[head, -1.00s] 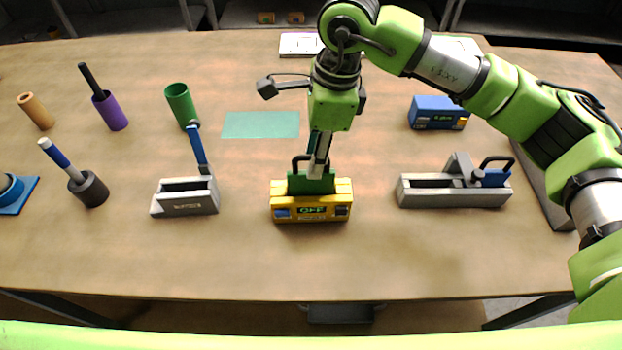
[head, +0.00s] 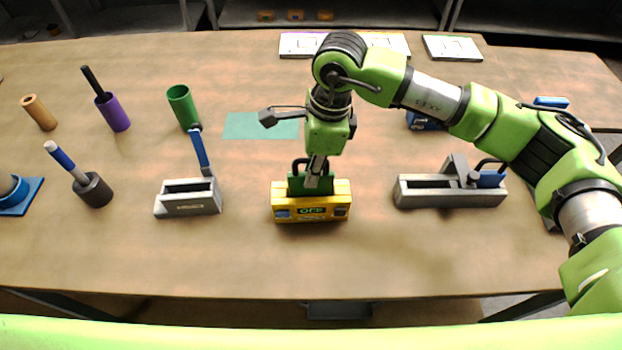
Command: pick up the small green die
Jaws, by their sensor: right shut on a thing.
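The small green die (head: 296,187) is a green plate with a black loop handle on top. It stands upright in the slot of a yellow machine (head: 340,198) with a green display, at the table's middle. My right gripper (head: 316,177) comes down from above and is shut on the die at its handle. The gripper's fingers hide part of the handle and plate. The die's lower part is hidden inside the yellow machine. My left gripper is not in view.
A grey slotted block (head: 430,197) with a blue-handled piece stands right. Another grey slotted holder (head: 187,204) stands left. A teal mat (head: 245,126) lies behind. A green cup (head: 182,105) and a blue machine (head: 424,122), partly behind my arm, are further back. The front table strip is clear.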

